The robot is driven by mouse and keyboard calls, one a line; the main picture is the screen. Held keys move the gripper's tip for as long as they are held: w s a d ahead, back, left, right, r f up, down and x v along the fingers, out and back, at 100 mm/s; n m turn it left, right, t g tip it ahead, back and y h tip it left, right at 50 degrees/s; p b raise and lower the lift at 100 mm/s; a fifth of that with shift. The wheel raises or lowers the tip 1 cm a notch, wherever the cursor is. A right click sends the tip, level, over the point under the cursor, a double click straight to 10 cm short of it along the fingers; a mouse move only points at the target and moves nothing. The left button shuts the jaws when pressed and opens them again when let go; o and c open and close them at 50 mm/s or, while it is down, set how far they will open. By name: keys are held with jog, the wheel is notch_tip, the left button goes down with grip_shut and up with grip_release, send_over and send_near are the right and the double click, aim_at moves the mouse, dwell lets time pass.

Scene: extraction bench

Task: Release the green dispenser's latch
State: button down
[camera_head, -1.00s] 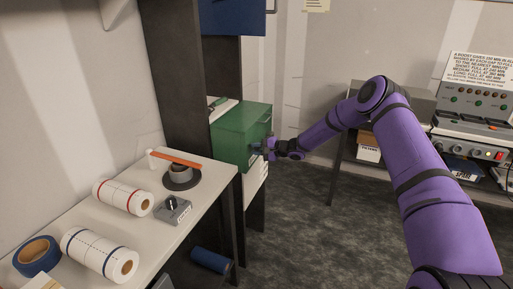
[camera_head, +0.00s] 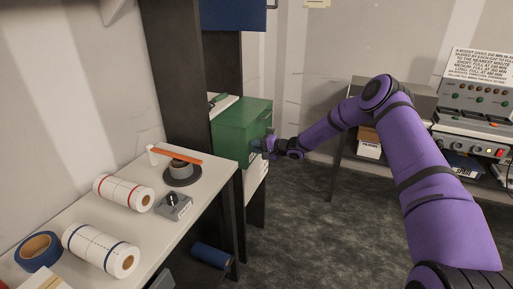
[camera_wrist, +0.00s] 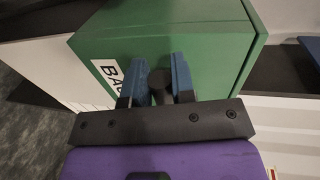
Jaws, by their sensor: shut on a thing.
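The green dispenser (camera_head: 236,132) is a box on a shelf of the dark rack, left of my arm in the head view. My gripper (camera_head: 262,147) is at the dispenser's right-hand face. In the wrist view its two blue fingers (camera_wrist: 157,80) are shut on a dark round knob (camera_wrist: 161,84) on that face, which appears to be the latch. The rest of the latch is hidden by the fingers.
A white bench (camera_head: 150,225) at left holds paper rolls (camera_head: 124,193), blue tape (camera_head: 38,251), a small switch box (camera_head: 174,206) and a round stand with an orange bar (camera_head: 177,156). A console (camera_head: 474,145) stands at right. Open floor lies between.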

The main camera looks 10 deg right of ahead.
jog(key=c, duration=1)
grip_release()
jog(key=v, duration=1)
jog(key=shift+s+d, duration=0.3)
